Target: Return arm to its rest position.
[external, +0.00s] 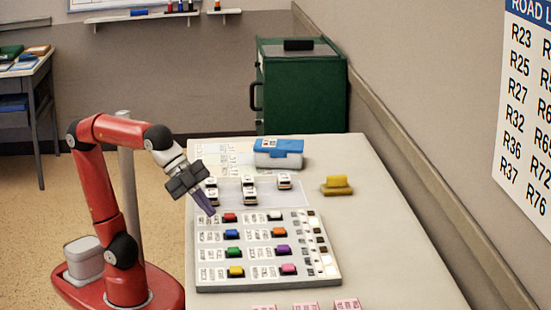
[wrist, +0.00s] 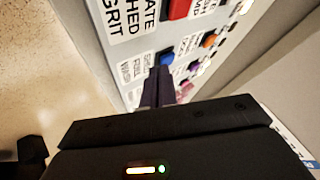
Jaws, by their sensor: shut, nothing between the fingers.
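My red arm stands at the left of the table in the external view and reaches over its left edge. My gripper (external: 204,203) is shut and empty, pointing down beside the upper left corner of the button panel (external: 210,284). In the wrist view the shut fingers (wrist: 157,88) show in front of the panel, close to a blue button (wrist: 166,58) and a red button (wrist: 179,9). I cannot tell whether the fingertips touch the panel.
Several small white vehicles (external: 249,197) stand on a pale mat behind the panel. A blue and white box (external: 279,153) and a yellow block (external: 337,186) are farther back. A green cabinet (external: 305,90) stands beyond the table. The table's right side is clear.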

